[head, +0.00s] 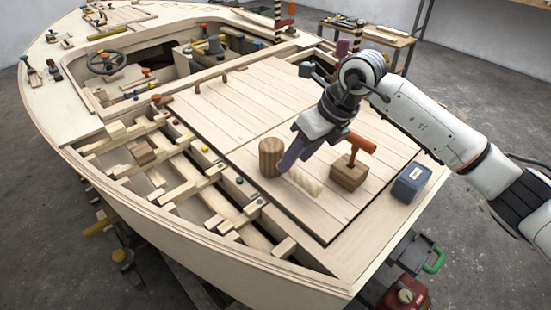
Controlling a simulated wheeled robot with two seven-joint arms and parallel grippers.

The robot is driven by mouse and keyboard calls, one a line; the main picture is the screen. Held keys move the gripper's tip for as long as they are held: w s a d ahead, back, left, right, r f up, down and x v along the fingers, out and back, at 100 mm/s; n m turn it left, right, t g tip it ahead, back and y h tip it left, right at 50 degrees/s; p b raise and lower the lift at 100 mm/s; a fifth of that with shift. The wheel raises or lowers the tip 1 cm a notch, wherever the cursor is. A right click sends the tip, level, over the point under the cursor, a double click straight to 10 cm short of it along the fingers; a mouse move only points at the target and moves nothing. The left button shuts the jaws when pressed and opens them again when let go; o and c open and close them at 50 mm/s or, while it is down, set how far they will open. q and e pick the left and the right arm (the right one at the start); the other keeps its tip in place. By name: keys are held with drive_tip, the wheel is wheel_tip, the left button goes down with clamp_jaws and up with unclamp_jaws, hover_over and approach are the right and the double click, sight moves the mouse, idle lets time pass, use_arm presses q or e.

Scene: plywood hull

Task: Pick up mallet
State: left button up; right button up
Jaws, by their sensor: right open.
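A brown wooden cylinder (270,157), which looks like the mallet's head, stands on the planked deck panel. A pale, ridged piece (305,182) lies at its lower right and may be its handle; whether they join is hidden behind my fingers. My right gripper (287,166) points down just right of the cylinder, its purple fingers over the near end of the pale piece. It is open, and I see nothing held; contact cannot be told. My left gripper is not in view.
A wooden block with an orange T-shaped handle (349,172) stands close to the right of my gripper. A dark blue box (411,183) sits at the panel's right edge. Open framing with loose wood pieces (205,180) lies to the left. The panel's front part is clear.

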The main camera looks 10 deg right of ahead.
drive_tip(key=x, duration=0.5)
drive_tip(key=shift+a+f+p, duration=0.15)
drive_tip(key=shift+f+p, duration=0.15)
drive_tip(key=shift+r, duration=0.1)
clamp_jaws()
